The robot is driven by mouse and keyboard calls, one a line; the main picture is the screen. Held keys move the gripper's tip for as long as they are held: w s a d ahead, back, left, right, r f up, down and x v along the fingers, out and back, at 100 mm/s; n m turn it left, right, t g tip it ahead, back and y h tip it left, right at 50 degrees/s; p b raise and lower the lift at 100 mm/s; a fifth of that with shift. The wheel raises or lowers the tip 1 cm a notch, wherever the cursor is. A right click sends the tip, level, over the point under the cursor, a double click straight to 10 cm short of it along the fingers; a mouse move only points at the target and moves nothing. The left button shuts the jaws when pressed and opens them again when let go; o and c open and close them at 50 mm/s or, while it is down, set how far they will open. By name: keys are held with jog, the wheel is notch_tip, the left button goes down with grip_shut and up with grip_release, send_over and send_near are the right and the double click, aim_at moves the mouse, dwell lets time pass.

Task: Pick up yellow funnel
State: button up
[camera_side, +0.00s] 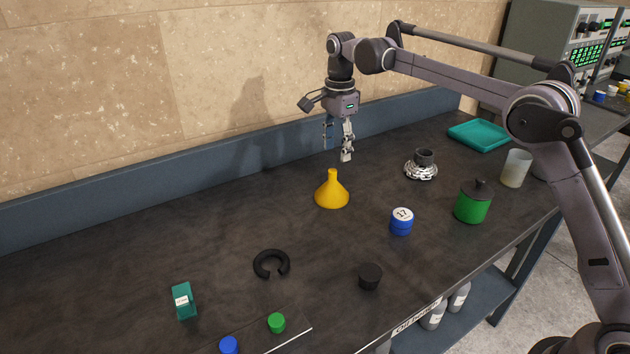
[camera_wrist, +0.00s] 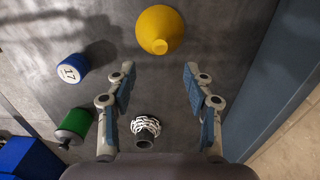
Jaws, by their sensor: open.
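The yellow funnel (camera_side: 332,192) stands spout up, wide end down, on the dark bench in the side view. In the wrist view the funnel (camera_wrist: 160,28) is at the top, beyond my fingertips and roughly centred between them. My gripper (camera_side: 338,158) hangs pointing down above the bench, behind and above the funnel in the side view. In the wrist view my gripper (camera_wrist: 158,75) has its two fingers wide apart with nothing between their tips. The funnel is fully visible in the side view, and no finger touches it.
A silver metal part (camera_side: 421,168), a blue container (camera_side: 401,222) marked 17 and a green canister (camera_side: 472,204) stand to the right. A black C-shaped ring (camera_side: 271,264) and a black cap (camera_side: 370,276) lie in front. A blue wall strip (camera_side: 150,180) runs behind. Bench around the funnel is clear.

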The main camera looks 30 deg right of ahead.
aim_at(333, 171)
notch_tip(333, 171, down, 2)
jog(key=shift+f, duration=0.15)
jog(key=shift+a+f, duration=0.2)
jog(key=shift+f, duration=0.65)
jog(key=shift+a+f, duration=0.15)
jog(key=shift+f, duration=0.75)
jog(key=shift+a+f, duration=0.2)
jog(key=shift+f, duration=0.65)
grip_shut()
